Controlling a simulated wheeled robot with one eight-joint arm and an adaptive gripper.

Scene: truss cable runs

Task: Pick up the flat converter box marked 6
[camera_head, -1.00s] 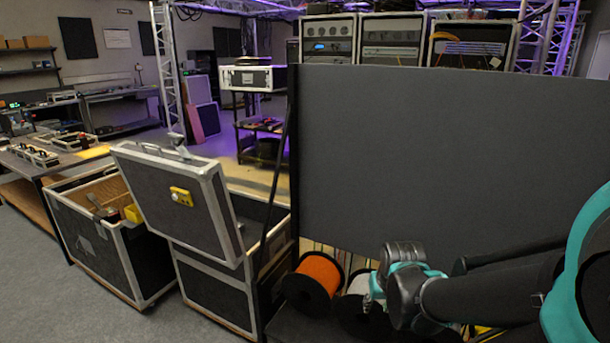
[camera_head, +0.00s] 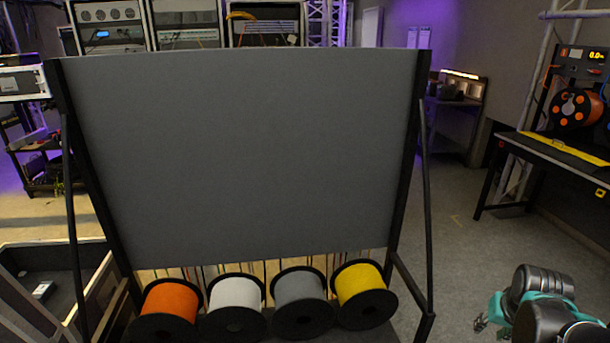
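I cannot make out a flat converter box marked 6 in the head view. A small dark item with a pale face (camera_head: 42,291) lies in the open case at the left; I see no readable number on it. My gripper (camera_head: 482,322) shows at the lower right beside my teal and black arm, over the grey floor and apart from any object. It is small and partly hidden, so I cannot tell whether its fingers are open or shut.
A large grey panel (camera_head: 240,150) on a black frame fills the middle. Below it sit orange (camera_head: 170,300), white (camera_head: 235,292), grey (camera_head: 299,288) and yellow (camera_head: 359,283) cable spools. A workbench (camera_head: 560,150) stands at the right. Floor between panel and bench is clear.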

